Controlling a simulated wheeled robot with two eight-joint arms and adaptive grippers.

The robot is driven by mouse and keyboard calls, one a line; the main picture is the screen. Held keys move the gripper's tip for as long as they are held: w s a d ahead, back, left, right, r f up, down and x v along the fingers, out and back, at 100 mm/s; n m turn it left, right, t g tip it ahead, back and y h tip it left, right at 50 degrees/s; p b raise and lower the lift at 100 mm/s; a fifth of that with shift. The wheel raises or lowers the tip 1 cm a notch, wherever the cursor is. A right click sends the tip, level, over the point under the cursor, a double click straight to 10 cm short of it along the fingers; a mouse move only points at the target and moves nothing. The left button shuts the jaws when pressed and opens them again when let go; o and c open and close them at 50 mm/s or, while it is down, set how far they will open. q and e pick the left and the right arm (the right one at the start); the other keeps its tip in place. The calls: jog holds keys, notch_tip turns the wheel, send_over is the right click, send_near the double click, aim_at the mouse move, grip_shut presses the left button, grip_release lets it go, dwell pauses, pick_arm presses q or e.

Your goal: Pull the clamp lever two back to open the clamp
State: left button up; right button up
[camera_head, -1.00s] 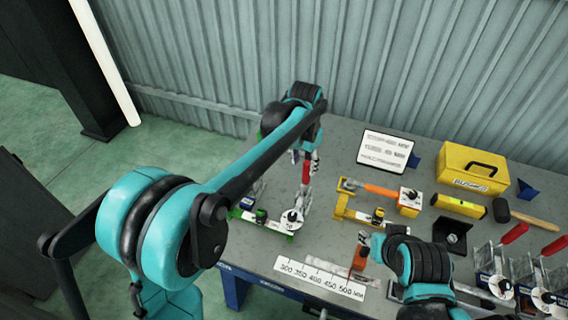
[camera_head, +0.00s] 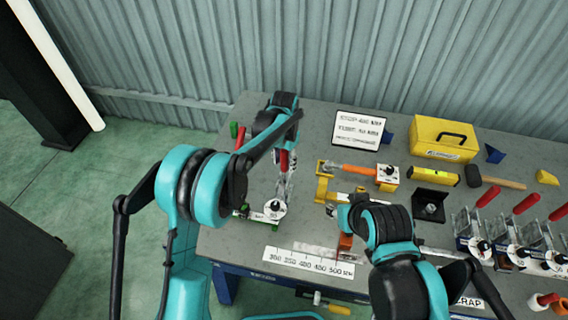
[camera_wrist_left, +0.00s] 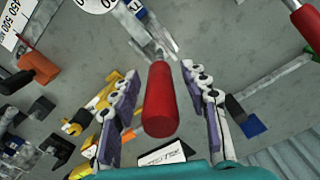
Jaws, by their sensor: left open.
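A red clamp lever handle (camera_wrist_left: 160,100) stands in the middle of the left wrist view, with its metal clamp (camera_wrist_left: 152,40) behind it. My left gripper (camera_wrist_left: 160,78) is open, with one finger on each side of the handle and visible gaps between. In the head view this red handle (camera_head: 284,161) shows under my left arm's wrist, above the metal clamp and a round white dial (camera_head: 274,208). Another red handle (camera_head: 240,138) stands to its left, partly hidden by my arm. My right gripper (camera_head: 345,222) is low over the table by an orange block (camera_head: 344,246); its fingers are unclear.
A yellow fixture with an orange handle (camera_head: 358,170) lies to the right of the left clamps. A white sign (camera_head: 359,129), a yellow toolbox (camera_head: 443,138) and a hammer (camera_head: 497,182) are behind. Several red-handled clamps (camera_head: 490,198) line the right side. A ruler strip (camera_head: 308,262) lies in front.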

pick_arm(q)
jog(key=shift+f, duration=0.15)
grip_shut()
jog(key=w+g, duration=0.1)
jog(key=w+d+g+p, duration=0.1)
jog(key=w+g+y, duration=0.1)
jog(key=w+g, duration=0.1)
jog(key=shift+w+d+f+p, duration=0.1)
jog(key=shift+d+f+p, duration=0.05)
jog(key=shift+f+p, duration=0.25)
dwell(0.3)
grip_release()
